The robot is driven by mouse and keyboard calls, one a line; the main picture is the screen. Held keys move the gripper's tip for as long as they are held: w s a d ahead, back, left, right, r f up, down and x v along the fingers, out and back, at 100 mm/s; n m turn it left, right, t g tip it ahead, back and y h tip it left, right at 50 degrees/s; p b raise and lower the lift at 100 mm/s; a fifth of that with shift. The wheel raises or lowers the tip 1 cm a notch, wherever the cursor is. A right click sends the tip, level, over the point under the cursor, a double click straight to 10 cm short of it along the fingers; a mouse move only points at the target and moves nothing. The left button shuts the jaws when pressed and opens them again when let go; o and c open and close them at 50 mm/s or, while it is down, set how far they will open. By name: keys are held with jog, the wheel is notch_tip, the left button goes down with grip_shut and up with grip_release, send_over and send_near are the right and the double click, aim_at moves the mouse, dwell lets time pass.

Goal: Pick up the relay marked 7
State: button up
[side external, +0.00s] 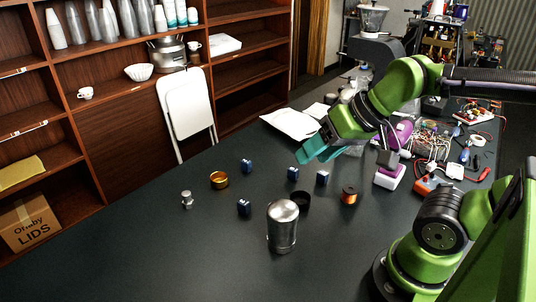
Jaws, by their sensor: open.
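Several small dark blue blocks with pale markings, likely the relays, stand apart on the dark table. One blue block (247,166) is at the back left and another blue block (244,207) is nearer the front. A third blue block (293,174) and a further blue block (322,178) are to the right. The markings are too small to read, so I cannot tell which is the 7. My gripper (318,156), with teal fingers, is open, with no object visible between them. In the picture it is above the two right-hand blocks; its height is unclear.
A metal canister (283,228) stands in front, with a dark ring (301,198) behind it. A brass ring (219,180), small metal fitting (187,200) and copper-coloured spool (349,195) lie around the blocks. Wires and tools (462,148) crowd the right. The table's left front is clear.

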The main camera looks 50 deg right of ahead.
jog(key=m+g+h, duration=0.2)
jog(key=m+g, duration=0.5)
jog(key=m, duration=2.6)
send_over(323, 172)
notch_tip(323, 172, down, 6)
jog(key=r, duration=0.1)
notch_tip(323, 172, down, 17)
jog(key=shift+a+f, duration=0.1)
jog(key=shift+c, duration=0.3)
